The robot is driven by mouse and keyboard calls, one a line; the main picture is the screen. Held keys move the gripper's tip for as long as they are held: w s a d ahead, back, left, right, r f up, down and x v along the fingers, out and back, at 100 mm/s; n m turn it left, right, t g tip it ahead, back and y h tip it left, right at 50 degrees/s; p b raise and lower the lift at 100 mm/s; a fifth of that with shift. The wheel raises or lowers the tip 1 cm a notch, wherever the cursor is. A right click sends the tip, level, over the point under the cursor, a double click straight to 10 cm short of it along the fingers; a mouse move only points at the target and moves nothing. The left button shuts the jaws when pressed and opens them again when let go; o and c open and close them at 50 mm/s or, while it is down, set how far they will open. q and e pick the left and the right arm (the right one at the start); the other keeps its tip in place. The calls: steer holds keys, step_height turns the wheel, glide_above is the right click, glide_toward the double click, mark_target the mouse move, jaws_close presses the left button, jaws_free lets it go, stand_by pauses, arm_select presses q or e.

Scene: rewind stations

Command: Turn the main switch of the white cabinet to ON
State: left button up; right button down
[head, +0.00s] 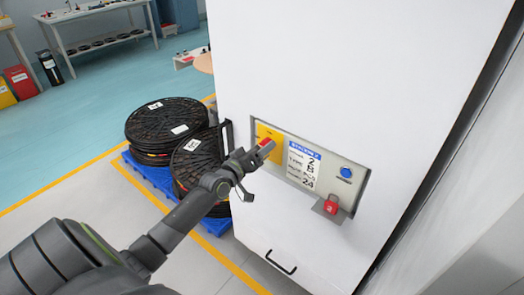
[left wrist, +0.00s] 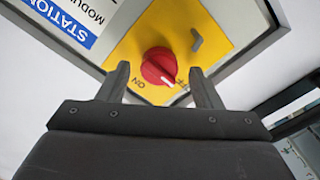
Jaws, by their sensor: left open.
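The white cabinet (head: 350,75) fills the middle of the head view, with a control panel (head: 348,187) on its front. The panel's yellow plate (head: 268,132) carries the main switch, a round red knob (left wrist: 157,62) seen clearly in the left wrist view. Its white pointer mark faces the lower right of that picture, away from the word ON at lower left. Another marking at lower right is partly covered by a finger. My left gripper (head: 255,168) is open in front of the plate. Its fingertips (left wrist: 159,72) stand on either side of the knob, with gaps visible. My right gripper is not in view.
A black door handle (head: 280,262) is lower down. Black reels (head: 168,128) on a blue pallet (head: 150,176) stand left of the cabinet, near my left arm.

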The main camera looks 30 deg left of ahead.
arm_select(q)
steer(key=shift+w, duration=0.35)
steer(key=c, duration=1)
